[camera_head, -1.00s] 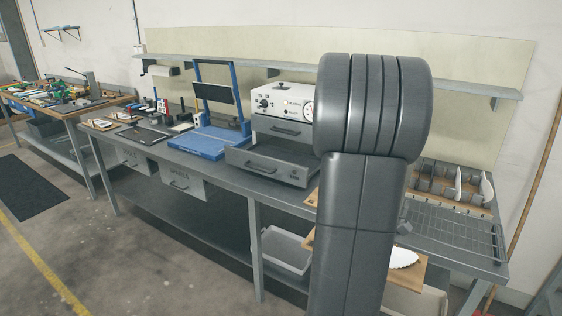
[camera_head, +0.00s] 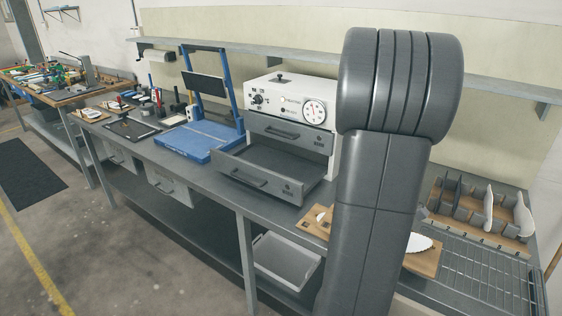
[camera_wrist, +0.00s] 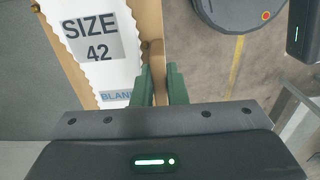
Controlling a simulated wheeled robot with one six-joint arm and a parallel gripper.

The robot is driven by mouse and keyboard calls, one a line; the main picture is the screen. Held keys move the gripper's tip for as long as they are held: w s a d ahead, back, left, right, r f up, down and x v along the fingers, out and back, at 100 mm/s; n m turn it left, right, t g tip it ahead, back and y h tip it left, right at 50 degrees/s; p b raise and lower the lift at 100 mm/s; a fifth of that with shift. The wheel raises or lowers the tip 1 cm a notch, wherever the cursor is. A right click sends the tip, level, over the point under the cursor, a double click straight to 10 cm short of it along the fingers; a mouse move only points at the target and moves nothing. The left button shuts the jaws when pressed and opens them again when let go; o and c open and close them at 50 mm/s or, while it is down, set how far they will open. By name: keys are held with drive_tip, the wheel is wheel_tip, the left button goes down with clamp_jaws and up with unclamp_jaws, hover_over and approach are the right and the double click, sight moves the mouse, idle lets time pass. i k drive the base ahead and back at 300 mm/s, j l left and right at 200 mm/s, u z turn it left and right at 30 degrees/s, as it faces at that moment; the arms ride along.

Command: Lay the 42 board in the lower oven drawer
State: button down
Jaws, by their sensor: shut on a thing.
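The 42 board (camera_wrist: 152,20) is a wooden board carrying a white scalloped blank with a grey "SIZE 42" label in the wrist view. My gripper (camera_wrist: 161,72), with green fingers, is shut on the board's edge. In the head view my arm hides the gripper; part of a wooden board (camera_head: 428,264) with a white blank shows right of the arm. The white oven (camera_head: 290,92) stands on the bench. Its lower drawer (camera_head: 243,181) is pulled out and looks empty; the upper drawer (camera_head: 285,134) is closed. The board is apart from the drawer, to its right.
A blue press frame (camera_head: 185,142) stands left of the oven. Wood (camera_head: 314,222) shows left of my arm; I cannot tell if it belongs to the held board. A rack with white blanks (camera_head: 465,212) and a wire grid (camera_head: 480,268) are at the right. A grey bin (camera_head: 286,262) sits below.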

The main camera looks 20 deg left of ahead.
sight(274, 167)
drive_tip(key=i+j, duration=0.1)
drive_tip(key=i, duration=0.5)
drive_tip(key=i+j, duration=0.1)
drive_tip(key=j, duration=0.35)
drive_tip(key=i+j, duration=0.1)
drive_tip(key=j, duration=0.4)
drive_tip(key=i+j, duration=0.1)
drive_tip(key=j, duration=0.35)
drive_tip(key=i+j, duration=0.1)
drive_tip(key=j, duration=0.4)
drive_tip(key=i+j, duration=0.1)
drive_tip(key=j, duration=0.35)
